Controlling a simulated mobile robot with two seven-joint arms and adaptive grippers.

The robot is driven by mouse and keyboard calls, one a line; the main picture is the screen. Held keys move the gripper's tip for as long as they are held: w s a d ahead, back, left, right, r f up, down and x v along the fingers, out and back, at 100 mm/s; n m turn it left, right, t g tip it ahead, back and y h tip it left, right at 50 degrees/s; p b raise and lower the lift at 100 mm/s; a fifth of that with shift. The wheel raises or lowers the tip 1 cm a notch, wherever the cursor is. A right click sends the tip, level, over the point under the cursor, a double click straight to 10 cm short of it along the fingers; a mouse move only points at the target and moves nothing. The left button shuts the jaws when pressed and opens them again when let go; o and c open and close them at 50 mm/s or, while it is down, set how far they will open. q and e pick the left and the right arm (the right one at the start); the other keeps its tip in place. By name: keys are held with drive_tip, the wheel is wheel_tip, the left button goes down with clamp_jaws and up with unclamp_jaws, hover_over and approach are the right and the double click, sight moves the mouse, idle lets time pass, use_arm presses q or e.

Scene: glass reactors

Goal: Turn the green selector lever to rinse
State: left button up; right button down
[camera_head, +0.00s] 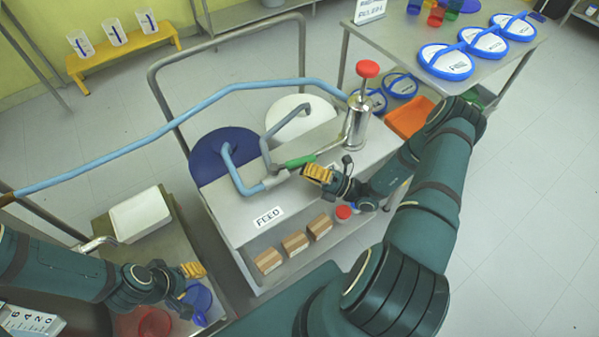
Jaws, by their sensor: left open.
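The green selector lever (300,161) lies on the steel-topped cart, between the grey pipe fitting and the silver cylinder with a red knob (357,122). Its thin metal rod runs right towards the cylinder. My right gripper (318,174), with yellow fingers, is just right of and nearer than the green grip; I cannot tell whether they touch. Its fingers look close together, and the gap between them is hidden. My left gripper (193,270) is open at the lower left, near a blue container, far from the lever.
A blue hose (130,150) crosses from the left. Small boxes (295,242) stand on the lower shelf. A table with blue-rimmed lids (446,62) is upper right.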

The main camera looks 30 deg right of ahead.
drive_tip(key=shift+w+d+f+y, duration=0.1)
drive_tip(key=shift+w+d+y, duration=0.15)
drive_tip(key=shift+w, duration=0.45)
drive_tip(key=shift+s+d, duration=0.1)
drive_tip(key=s+d, duration=0.9)
drive_tip(key=s, duration=0.2)
drive_tip(key=shift+d+f, duration=0.35)
drive_tip(key=shift+d, duration=0.05)
drive_tip(key=shift+s, duration=0.1)
